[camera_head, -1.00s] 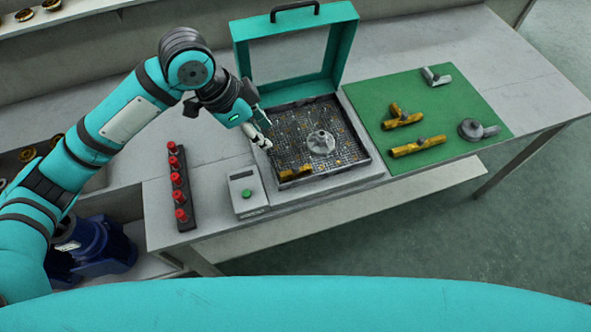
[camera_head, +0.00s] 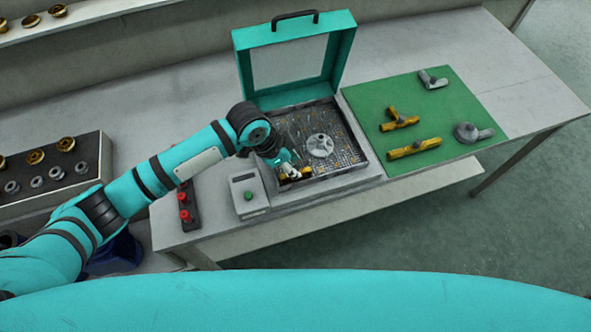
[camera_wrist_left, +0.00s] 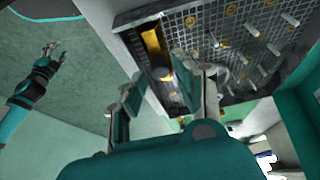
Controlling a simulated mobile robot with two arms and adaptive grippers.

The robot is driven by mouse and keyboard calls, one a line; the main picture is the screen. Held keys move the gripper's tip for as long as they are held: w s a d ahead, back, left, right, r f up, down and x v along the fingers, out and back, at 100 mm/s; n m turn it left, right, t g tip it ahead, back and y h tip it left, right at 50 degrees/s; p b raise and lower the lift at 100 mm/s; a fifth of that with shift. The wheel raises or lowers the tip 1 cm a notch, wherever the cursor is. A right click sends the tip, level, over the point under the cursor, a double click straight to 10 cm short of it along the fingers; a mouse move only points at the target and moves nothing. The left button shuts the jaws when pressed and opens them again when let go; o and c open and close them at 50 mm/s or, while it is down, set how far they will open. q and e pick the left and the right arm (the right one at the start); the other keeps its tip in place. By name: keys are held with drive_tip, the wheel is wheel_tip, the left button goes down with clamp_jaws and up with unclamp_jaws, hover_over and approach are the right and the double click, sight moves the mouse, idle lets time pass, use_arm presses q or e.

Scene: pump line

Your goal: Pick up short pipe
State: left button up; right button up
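A short brass-yellow pipe (camera_head: 306,171) lies near the front edge of the pegged tray (camera_head: 352,150) inside the opened teal case, partly hidden by my left gripper. In the left wrist view the pipe (camera_wrist_left: 154,42) shows a yellow length and a greyer part toward the gripper. My left gripper (camera_head: 288,171) is over the tray's front left corner, at the pipe. In the wrist view its two fingers (camera_wrist_left: 162,95) are apart, with the pipe showing between and beyond them; contact cannot be told. My right gripper (camera_wrist_left: 51,50) shows small at the wrist view's left, fingers spread and empty.
A round grey flanged part (camera_head: 320,145) sits in the tray. The teal lid (camera_head: 345,50) stands open behind. A green mat (camera_head: 430,110) at right holds several yellow and grey fittings. A control box (camera_head: 247,193) and a red-knobbed strip (camera_head: 184,214) lie left of the tray.

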use_arm(q)
drive_tip(key=shift+x, duration=0.9)
drive_tip(key=shift+c, duration=0.3)
clamp_jaws()
drive_tip(key=shift+r, duration=0.1)
drive_tip(key=shift+r, duration=0.15)
